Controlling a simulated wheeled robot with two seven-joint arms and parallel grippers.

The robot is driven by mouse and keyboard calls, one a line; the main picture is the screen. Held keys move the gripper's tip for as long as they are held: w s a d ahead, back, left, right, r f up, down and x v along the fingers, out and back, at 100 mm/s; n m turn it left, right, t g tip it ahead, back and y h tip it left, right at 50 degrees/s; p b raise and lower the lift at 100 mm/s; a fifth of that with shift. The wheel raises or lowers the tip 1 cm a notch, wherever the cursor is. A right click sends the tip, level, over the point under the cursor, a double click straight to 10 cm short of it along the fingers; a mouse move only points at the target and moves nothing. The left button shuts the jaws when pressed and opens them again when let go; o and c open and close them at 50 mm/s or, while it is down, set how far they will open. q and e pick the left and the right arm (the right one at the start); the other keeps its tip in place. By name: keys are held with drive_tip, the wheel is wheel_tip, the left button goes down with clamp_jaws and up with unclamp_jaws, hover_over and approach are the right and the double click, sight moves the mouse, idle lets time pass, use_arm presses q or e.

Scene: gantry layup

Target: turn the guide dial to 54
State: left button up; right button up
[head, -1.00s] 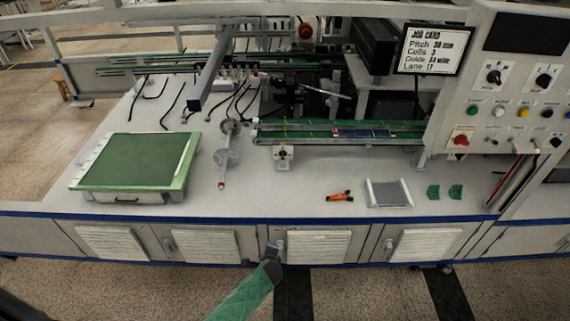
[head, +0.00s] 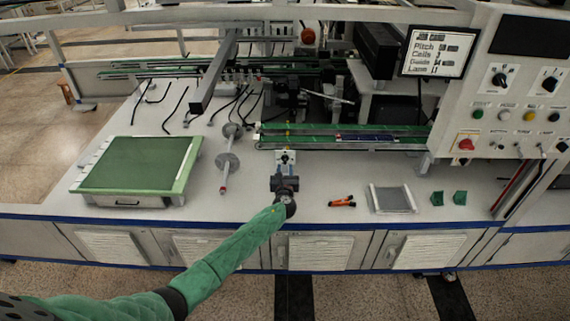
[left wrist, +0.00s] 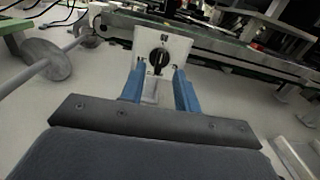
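The guide dial (left wrist: 159,60) is a black knob on a small white plate (left wrist: 178,44) below the conveyor's front edge. It also shows in the head view (head: 285,158). My left gripper (left wrist: 157,78) faces the dial from the front. Its two blue fingers are apart, one to each side below the knob, with nothing between them. It also shows in the head view (head: 285,180). I cannot tell whether the fingers touch the plate. The dial's setting is too small to read. The job card (head: 435,53) is blurred. My right gripper is not in view.
A conveyor with green belts (head: 350,137) runs behind the dial. An orange tool (head: 342,202), a grey tray (head: 392,199) and green pieces (head: 459,197) lie to the right.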

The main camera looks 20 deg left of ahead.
sight(285, 161)
use_arm(q)
drive_tip(key=x, duration=0.3)
drive_tip(key=shift+w+a, duration=0.1)
drive_tip(key=shift+w, duration=0.25)
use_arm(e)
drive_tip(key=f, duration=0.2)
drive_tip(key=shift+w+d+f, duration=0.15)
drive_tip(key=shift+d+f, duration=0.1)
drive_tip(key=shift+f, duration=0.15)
